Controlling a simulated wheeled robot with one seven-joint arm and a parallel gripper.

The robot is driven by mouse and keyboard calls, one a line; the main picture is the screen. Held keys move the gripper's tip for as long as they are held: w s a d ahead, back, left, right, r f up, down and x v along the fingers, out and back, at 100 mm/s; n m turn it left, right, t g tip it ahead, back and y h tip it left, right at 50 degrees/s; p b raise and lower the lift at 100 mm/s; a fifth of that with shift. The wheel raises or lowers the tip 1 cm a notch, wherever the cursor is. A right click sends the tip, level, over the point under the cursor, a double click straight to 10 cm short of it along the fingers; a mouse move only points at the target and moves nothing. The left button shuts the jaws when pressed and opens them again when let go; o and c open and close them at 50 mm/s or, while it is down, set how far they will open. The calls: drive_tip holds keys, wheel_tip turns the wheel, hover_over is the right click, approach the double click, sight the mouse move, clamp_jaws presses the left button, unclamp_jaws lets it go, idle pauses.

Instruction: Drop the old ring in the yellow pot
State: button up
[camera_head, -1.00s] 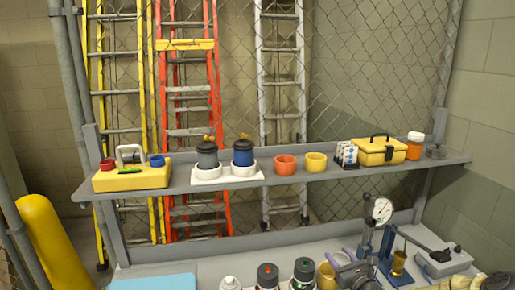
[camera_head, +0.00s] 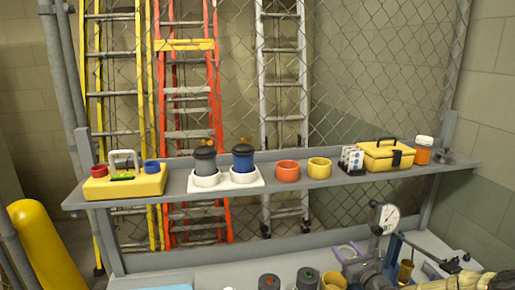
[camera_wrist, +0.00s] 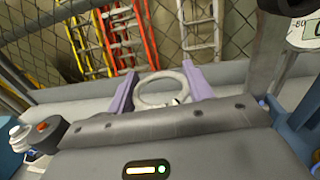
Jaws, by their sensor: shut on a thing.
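My gripper (camera_wrist: 160,88) has two purple fingers shut on a pale grey ring (camera_wrist: 163,91). The ring spans the gap between the fingers and sits above the bench. In the head view my gripper (camera_head: 348,252) is low, right of centre, in front of the shelf and below its level. The small yellow pot (camera_head: 319,168) stands upright on the shelf, right of an orange pot (camera_head: 287,170). Its inside is hard to see. Another yellowish pot (camera_head: 333,281) on the bench is partly cut off by the bottom edge.
The shelf (camera_head: 225,195) also carries a yellow tray (camera_head: 125,182), two lidded jars on a white base, a yellow toolbox (camera_head: 387,155) and an orange bottle (camera_head: 424,150). A dial gauge (camera_head: 385,218) stands on the bench right of my gripper. Mesh and ladders are behind.

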drive_tip(key=f+b, duration=0.1)
drive_tip(key=f, duration=0.1)
drive_tip(key=f+b, duration=0.2)
drive_tip(key=shift+w+a+f, duration=0.15)
drive_tip(key=shift+a+f, duration=0.05)
drive_tip(key=shift+f, duration=0.2)
drive_tip(key=o, duration=1)
drive_tip(key=shift+d, duration=0.1)
drive_tip(key=b+v, duration=0.3)
drive_tip(key=v, duration=1.4)
drive_tip(key=shift+s+r, duration=0.1)
drive_tip(key=shift+s, duration=0.1)
